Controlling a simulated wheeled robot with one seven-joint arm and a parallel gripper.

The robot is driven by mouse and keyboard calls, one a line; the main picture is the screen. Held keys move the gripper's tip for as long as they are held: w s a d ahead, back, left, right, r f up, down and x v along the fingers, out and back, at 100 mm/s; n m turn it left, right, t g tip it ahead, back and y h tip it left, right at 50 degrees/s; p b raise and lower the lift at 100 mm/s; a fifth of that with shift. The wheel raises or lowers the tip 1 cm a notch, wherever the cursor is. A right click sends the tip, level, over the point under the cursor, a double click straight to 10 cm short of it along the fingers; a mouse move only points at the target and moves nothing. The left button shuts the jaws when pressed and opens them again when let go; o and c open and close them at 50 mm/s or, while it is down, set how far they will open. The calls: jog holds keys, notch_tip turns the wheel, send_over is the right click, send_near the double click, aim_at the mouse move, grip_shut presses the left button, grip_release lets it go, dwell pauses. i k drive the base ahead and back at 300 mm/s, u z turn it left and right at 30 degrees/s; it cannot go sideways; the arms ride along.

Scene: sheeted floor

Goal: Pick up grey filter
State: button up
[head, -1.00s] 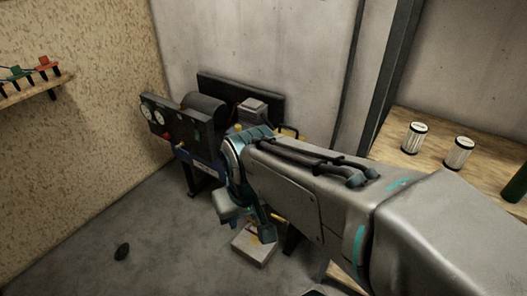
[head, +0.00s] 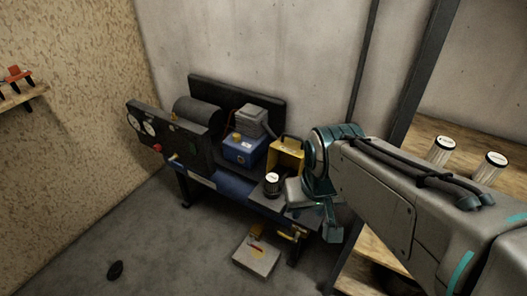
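Two pale grey-white cylindrical filters with dark end rims stand on a wooden shelf at the right, a left one (head: 440,151) and a right one (head: 490,168). My forearm covers part of the shelf below them. A small dark canister with a white top (head: 272,185) stands on the blue workbench (head: 232,190), left of my wrist. I cannot tell which of these is the grey filter. My gripper (head: 331,232) hangs at the end of the arm by the bench's right end, and its fingers are too unclear to tell their opening.
The bench carries a dark gauge panel (head: 165,140), a blue box (head: 243,150) and a yellow box (head: 286,155). A pale box (head: 256,257) sits on the floor before it.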

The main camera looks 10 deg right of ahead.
aim_at(272, 179)
jog(key=i, duration=0.7)
jog(key=k, duration=1)
jog(key=u, duration=1.55)
jog(key=i, duration=1.15)
jog(key=z, duration=2.8)
jog(key=i, duration=0.5)
